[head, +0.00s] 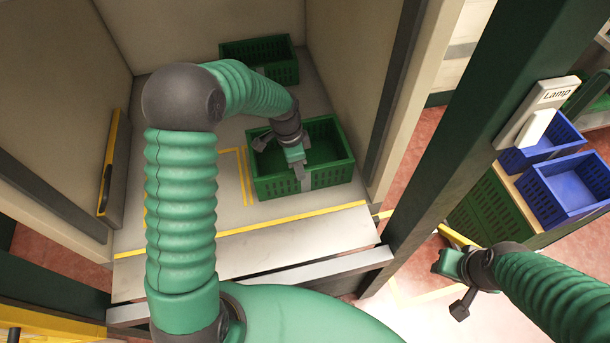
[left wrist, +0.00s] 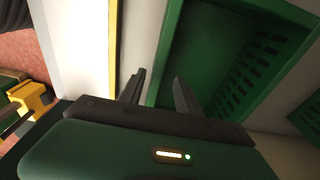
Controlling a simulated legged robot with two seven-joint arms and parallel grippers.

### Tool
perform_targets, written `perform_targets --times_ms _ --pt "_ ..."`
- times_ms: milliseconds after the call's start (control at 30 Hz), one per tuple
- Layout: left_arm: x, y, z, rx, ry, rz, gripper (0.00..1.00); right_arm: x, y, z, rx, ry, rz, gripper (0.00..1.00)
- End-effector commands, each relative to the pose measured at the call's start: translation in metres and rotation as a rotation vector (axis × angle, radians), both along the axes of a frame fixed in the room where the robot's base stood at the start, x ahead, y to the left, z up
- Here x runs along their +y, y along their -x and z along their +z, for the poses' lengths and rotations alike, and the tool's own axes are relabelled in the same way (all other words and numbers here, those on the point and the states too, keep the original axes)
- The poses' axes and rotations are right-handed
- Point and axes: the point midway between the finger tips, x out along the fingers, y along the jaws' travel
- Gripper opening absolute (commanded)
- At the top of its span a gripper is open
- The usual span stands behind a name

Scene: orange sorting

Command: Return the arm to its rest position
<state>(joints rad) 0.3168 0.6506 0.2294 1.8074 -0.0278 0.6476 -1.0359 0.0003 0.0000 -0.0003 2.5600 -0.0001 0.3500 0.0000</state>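My left arm comes up from the bottom of the head view and bends over the alcove at a dark elbow. My left gripper (head: 302,181) points down at the front part of the near green crate (head: 325,178). The crate's wall also shows in that view (left wrist: 172,50). The visible part of the crate's inside looks empty. My right gripper (head: 447,263) is low at the right, outside the alcove beside the dark green post. Its fingers are not clear.
A second green crate (head: 262,62) stands at the back of the alcove, between side walls. The dark green post (head: 468,140) carries a "Lamp" switch (head: 537,122). Blue crates (head: 570,187) and more green crates (head: 492,212) stand at the right. A metal rail (head: 320,270) edges the alcove's front.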

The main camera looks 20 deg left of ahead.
Motion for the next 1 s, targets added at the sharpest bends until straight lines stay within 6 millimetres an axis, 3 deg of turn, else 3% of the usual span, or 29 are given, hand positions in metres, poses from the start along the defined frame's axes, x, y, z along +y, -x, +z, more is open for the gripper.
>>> perform_targets --times_ms 100,300,433,767,1000 --pt "0.007 0.002 0.038 -0.005 0.002 0.003 0.40 0.000 0.000 0.006 0.000 0.000 0.001 0.36" --pt "0.011 0.006 0.081 -0.002 0.001 0.002 0.40 0.000 0.000 0.011 0.000 0.000 0.001 0.36" --pt "0.011 0.007 0.093 -0.001 0.001 0.001 0.40 0.000 0.000 0.012 0.000 0.000 0.001 0.36" --pt "0.014 0.008 0.096 0.000 0.004 0.003 0.40 0.000 0.000 0.014 0.000 0.000 0.000 0.36" --pt "0.013 0.008 0.124 0.000 0.004 0.002 0.40 -0.001 0.001 0.042 0.000 0.000 0.001 0.36"
